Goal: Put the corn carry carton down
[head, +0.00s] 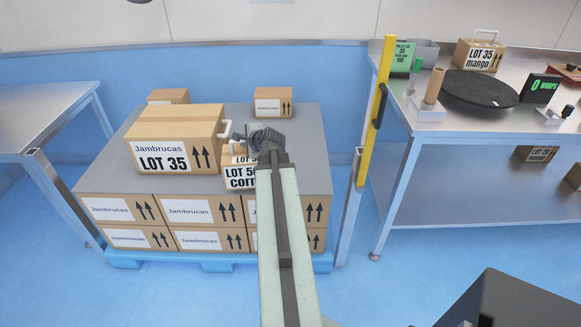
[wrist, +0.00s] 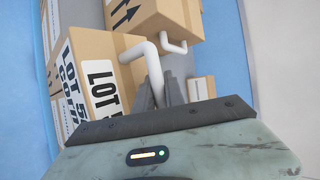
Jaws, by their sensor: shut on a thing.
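The corn carry carton (head: 238,178) is a small brown box with a "LOT 5…" corn label, partly hidden behind my arm in the head view. It is at the front of the grey-topped stack, beside the big Jambrucas LOT 35 carton (head: 175,135). I cannot tell whether its base touches the grey top. My gripper (head: 262,138) is shut on the corn carton's white handle. In the wrist view the handle (wrist: 138,52) runs into the jaws (wrist: 165,93), and the corn carton (wrist: 90,50) appears tilted at the left.
Two smaller boxes (head: 272,102) (head: 168,97) stand at the back of the grey top (head: 315,165). A yellow post (head: 376,110) and a steel bench (head: 470,125) with a black turntable (head: 478,89) and a mango carton (head: 479,55) are to the right. Another table (head: 45,110) is at left.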

